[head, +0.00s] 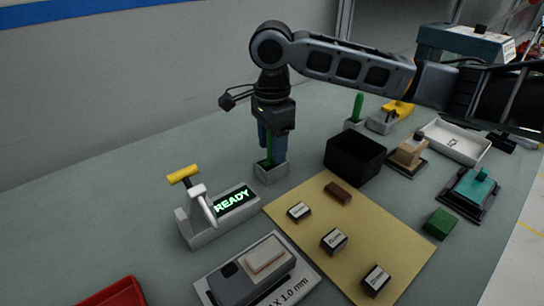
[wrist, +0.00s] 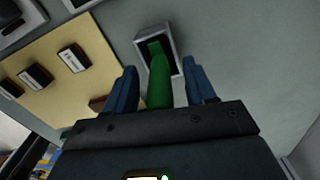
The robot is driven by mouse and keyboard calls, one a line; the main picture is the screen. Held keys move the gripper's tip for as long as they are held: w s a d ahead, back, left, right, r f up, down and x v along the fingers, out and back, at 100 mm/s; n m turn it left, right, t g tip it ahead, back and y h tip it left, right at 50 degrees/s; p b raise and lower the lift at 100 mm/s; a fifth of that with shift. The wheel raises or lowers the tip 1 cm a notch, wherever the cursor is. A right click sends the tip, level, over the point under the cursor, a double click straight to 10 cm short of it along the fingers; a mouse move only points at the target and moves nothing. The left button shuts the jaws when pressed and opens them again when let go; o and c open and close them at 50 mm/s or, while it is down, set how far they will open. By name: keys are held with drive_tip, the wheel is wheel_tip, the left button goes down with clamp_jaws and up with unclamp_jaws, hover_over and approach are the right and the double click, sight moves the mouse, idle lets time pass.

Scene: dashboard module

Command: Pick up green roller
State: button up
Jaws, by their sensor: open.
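A green roller (head: 269,156) stands upright in a small grey holder (head: 272,174) left of the black bin. My gripper (head: 272,136) is above the holder, pointing down, with its blue fingers around the roller's upper part. In the wrist view my gripper (wrist: 160,68) is open. The green roller (wrist: 158,82) lies between the two fingers there, with gaps showing on both sides near the tips. Its lower end is in the holder (wrist: 169,40). A second green upright piece (head: 357,106) stands in another grey holder farther back.
A black bin (head: 338,158) stands right of the holder. A tan mat (head: 312,234) with several small blocks lies in front. A grey device with a lever and a "READY" display (head: 214,222) stands front left. The table behind the holder is clear to the wall.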

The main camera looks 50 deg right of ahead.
drive_tip(key=shift+c, duration=0.5)
clamp_jaws()
